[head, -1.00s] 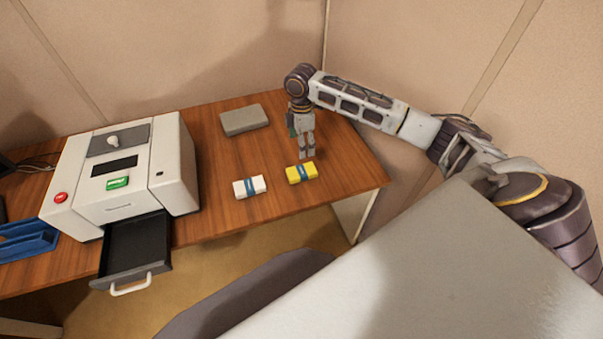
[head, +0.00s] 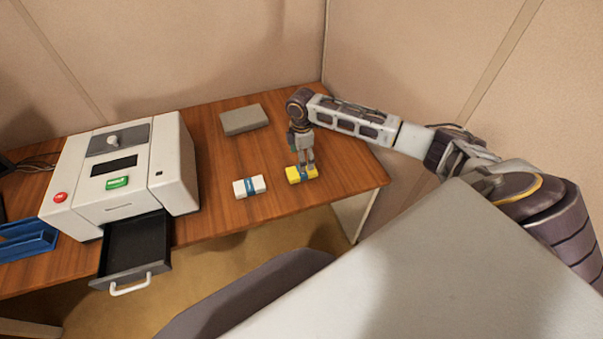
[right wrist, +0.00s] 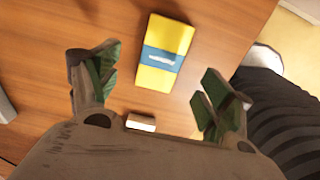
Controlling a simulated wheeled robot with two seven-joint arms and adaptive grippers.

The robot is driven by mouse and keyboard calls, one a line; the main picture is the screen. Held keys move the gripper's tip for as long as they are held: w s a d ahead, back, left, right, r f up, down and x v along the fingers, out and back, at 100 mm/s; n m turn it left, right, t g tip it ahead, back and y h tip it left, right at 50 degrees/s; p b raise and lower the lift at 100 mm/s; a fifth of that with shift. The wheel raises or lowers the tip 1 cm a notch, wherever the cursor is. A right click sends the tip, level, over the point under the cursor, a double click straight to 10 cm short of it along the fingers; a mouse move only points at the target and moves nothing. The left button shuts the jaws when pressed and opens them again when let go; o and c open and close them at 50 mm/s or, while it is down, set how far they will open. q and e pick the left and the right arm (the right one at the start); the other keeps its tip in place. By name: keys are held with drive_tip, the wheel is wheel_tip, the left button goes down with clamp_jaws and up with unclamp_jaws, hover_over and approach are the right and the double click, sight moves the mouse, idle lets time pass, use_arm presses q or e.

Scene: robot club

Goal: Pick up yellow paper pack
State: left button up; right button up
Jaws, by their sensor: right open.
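The yellow paper pack (head: 296,177) with a blue band lies flat on the wooden table, near its front right. In the right wrist view the pack (right wrist: 168,40) lies beyond the fingertips, roughly between their lines, and nothing covers it. My right gripper (head: 304,168) points down over the far side of the pack and overlaps it in the head view. In the right wrist view its two fingers (right wrist: 157,78) are spread wide with nothing between them. I cannot tell how high the fingertips are above the table. My left gripper is not in view.
A white pack (head: 250,187) with a blue band lies just left of the yellow one. A grey box (head: 244,120) lies behind. A white machine (head: 174,165) with an open drawer (head: 135,250) stands at left, beside a blue tray (head: 28,240). The table's right side is clear.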

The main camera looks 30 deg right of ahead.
drive_tip(key=shift+f, duration=0.6)
drive_tip(key=shift+f, duration=0.1)
drive_tip(key=shift+s+d+f, duration=0.1)
drive_tip(key=shift+f, duration=1.15)
drive_tip(key=shift+s+d+f, duration=0.1)
drive_tip(key=shift+f, duration=1.15)
drive_tip(key=shift+c, duration=0.3)
drive_tip(key=c, duration=1.1)
drive_tip(key=shift+c, duration=0.2)
drive_tip(key=shift+r, duration=0.2)
wheel_tip(320, 180, up, 10)
drive_tip(key=shift+f, duration=0.15)
